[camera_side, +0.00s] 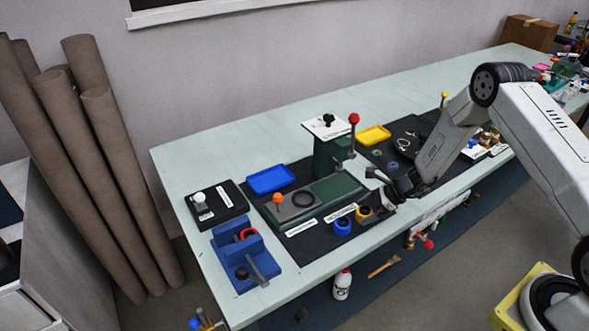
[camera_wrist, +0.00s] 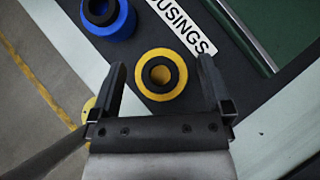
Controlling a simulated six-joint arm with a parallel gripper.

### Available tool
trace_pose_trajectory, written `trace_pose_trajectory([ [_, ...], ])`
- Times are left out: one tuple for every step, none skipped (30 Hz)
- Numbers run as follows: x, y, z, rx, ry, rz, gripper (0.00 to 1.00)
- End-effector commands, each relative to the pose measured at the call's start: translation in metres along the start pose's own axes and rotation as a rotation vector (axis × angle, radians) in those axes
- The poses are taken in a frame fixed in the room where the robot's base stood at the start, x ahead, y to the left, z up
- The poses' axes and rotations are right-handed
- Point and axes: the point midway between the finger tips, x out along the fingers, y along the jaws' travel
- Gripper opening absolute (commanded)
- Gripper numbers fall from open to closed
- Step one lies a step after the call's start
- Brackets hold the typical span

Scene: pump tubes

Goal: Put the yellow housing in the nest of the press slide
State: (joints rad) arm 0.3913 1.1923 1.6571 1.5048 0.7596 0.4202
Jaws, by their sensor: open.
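The yellow housing (camera_side: 364,213) stands on the dark mat near the bench's front edge, beside the blue housing. In the wrist view the yellow housing (camera_wrist: 161,97) is a yellow ring with a black inner ring. My gripper (camera_wrist: 163,68) is open, with one finger on each side of it in that view; I cannot tell whether they touch it. In the side view my gripper (camera_side: 376,192) is over the housing area and partly hides it. The press slide (camera_side: 289,208) is a grey plate with a round dark nest (camera_side: 304,199), left of the green press; the nest looks empty.
The blue housing (camera_side: 342,228) also shows in the wrist view (camera_wrist: 112,27). The green press column (camera_side: 331,160) with its red-knobbed lever stands behind. Blue (camera_side: 270,179) and yellow (camera_side: 373,135) trays lie at the back. A blue fixture (camera_side: 238,262) stands at the left front.

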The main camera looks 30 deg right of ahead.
Motion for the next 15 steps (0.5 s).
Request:
trace_pose_trajectory([
  [0.0007,-0.0001,0.0,0.0,0.0,0.0,1.0],
  [0.0007,-0.0002,0.0,0.0,0.0,0.0,1.0],
  [0.0005,-0.0002,0.0,0.0,0.0,-0.001,1.0],
  [0.0004,-0.0003,0.0001,0.0,0.0,-0.001,1.0],
  [0.0004,-0.0003,0.0001,0.0,0.0,-0.001,1.0],
  [0.0003,-0.0003,0.0001,0.0,0.0,-0.001,1.0],
  [0.0003,-0.0003,0.0001,0.0,0.0,-0.001,1.0],
  [0.0003,-0.0003,0.0001,0.0,0.0,-0.001,1.0],
  [0.0002,-0.0004,0.0001,0.0,0.0,-0.001,1.0],
  [0.0002,-0.0003,0.0001,0.0,0.0,-0.001,1.0],
  [0.0002,-0.0004,0.0001,0.0,0.0,-0.001,1.0],
  [0.0001,-0.0004,0.0001,0.0,0.0,-0.001,1.0],
  [0.0001,-0.0004,0.0001,0.0,0.0,-0.001,1.0],
  [0.0001,-0.0004,0.0002,0.0,0.0,-0.001,1.0],
  [0.0001,-0.0004,0.0002,0.0,0.0,-0.001,0.9],
])
